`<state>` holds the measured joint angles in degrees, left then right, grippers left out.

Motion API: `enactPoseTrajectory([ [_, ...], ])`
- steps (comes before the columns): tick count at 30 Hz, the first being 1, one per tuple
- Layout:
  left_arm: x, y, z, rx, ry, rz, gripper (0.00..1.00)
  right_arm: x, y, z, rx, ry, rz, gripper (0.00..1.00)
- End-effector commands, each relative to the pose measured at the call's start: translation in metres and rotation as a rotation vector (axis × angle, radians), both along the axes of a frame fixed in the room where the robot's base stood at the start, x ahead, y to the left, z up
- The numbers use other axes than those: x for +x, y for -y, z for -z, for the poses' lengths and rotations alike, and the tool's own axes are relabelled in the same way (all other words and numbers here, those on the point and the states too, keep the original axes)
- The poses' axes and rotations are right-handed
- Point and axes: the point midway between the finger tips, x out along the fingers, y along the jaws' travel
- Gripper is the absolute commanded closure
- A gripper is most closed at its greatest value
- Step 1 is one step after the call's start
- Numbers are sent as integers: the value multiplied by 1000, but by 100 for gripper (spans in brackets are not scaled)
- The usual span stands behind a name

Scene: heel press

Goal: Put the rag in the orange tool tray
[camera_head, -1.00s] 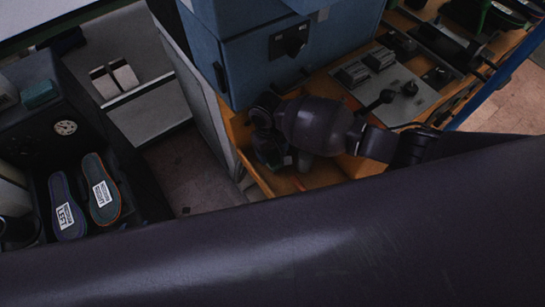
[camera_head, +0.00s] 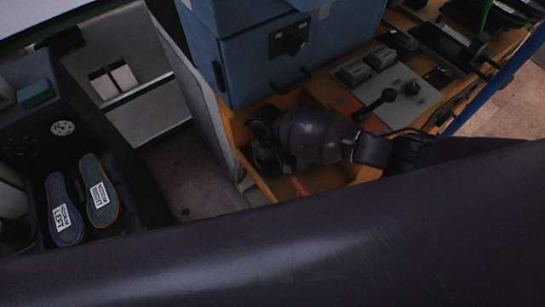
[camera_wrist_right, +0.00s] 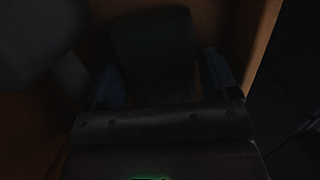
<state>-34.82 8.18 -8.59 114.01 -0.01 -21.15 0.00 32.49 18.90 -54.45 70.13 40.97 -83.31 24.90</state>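The orange tool tray (camera_head: 322,178) is at the middle right in the head view, beside a blue box. My right gripper (camera_head: 268,158) is down inside its left end, and my arm covers part of the tray. In the right wrist view, the two bluish fingertips (camera_wrist_right: 165,80) stand wide apart. A dark greenish block-like shape (camera_wrist_right: 153,50) shows between and beyond them, apart from the right fingertip. It is too dark to tell whether this is the rag; no rag can be made out clearly elsewhere. My left gripper is not in view.
The blue box (camera_head: 268,60) stands close behind the tray. A grey control panel (camera_head: 395,92) with a lever lies to its right. Two labelled insoles (camera_head: 65,208) lie at the left by a dark machine. Bare floor (camera_head: 195,175) shows between.

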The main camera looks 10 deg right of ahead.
Motion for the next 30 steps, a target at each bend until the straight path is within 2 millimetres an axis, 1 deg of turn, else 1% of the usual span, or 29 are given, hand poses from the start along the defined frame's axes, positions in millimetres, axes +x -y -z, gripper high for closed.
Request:
enactPoseTrajectory([
  [5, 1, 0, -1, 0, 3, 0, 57, 0, 0, -1, 0, 0, 0, 20],
  [8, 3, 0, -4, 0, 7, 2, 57, 1, 0, -7, 0, 2, 0, 20],
  [11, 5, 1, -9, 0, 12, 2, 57, 3, -1, -19, 0, 3, 0, 20],
  [21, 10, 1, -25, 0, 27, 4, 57, 11, -5, -83, 2, 2, -1, 20],
  [24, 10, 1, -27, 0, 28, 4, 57, 13, -6, -98, 1, 2, 0, 20],
  [30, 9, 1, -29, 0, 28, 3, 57, 16, -7, -118, 1, 2, 0, 20],
])
